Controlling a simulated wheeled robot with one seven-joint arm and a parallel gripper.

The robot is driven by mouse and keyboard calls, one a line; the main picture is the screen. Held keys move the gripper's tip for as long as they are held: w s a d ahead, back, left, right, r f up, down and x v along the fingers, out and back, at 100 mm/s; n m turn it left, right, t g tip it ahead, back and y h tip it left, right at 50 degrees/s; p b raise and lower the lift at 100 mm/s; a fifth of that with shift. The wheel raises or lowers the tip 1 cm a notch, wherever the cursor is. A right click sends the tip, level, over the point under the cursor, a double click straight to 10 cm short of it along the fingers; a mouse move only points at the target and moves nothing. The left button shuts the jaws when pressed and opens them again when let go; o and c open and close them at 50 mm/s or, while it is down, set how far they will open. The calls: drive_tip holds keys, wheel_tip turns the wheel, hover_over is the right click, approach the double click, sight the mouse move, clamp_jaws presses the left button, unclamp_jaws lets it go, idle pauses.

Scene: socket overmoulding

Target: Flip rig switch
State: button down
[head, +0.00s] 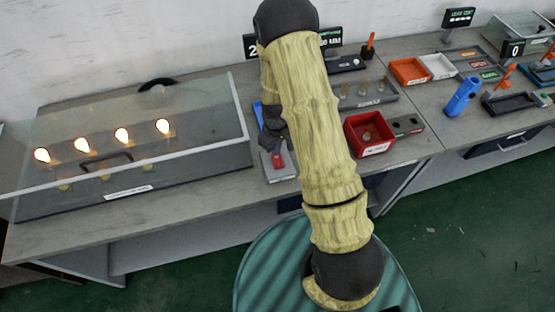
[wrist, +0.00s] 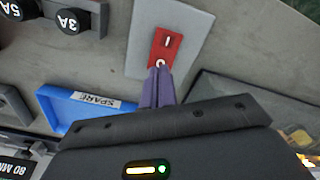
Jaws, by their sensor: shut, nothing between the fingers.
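The rig switch (wrist: 166,46) is a red rocker with a white line and a white ring, set in a light grey plate (wrist: 190,63). In the head view the red switch (head: 278,160) sits on its plate to the right of the glass case. My gripper (wrist: 160,70) is shut and empty. Its purple fingertips are at the ring end of the rocker in the wrist view and cover part of that end. I cannot tell whether they touch it. In the head view my gripper (head: 273,142) is just above the switch, partly behind my arm.
A glass case (head: 130,188) with several glowing bulbs (head: 122,135) stands left of the switch. A blue tray marked SPARE (wrist: 65,108) and black round parts (wrist: 72,20) lie close by. A red bin (head: 369,142) stands to the right of my arm.

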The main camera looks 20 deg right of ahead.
drive_tip(key=shift+f+b, duration=0.7)
drive_tip(key=shift+f, duration=0.25)
idle(0.7)
drive_tip(key=shift+r, duration=0.15)
drive_tip(key=shift+r+p, duration=2.55)
drive_tip(key=shift+r, duration=0.85)
drive_tip(key=s+r+m+t, duration=0.1)
drive_tip(key=s+r+m, duration=0.2)
drive_tip(key=s+r, duration=0.4)
drive_tip(key=s+r+m+t, duration=0.1)
drive_tip(key=s+r+m, duration=0.2)
drive_tip(key=s+r, duration=0.4)
wheel_tip(320, 180, up, 8)
drive_tip(key=shift+s+f+t, duration=0.2)
drive_tip(key=shift+f+t, duration=0.05)
drive_tip(key=shift+t, duration=0.05)
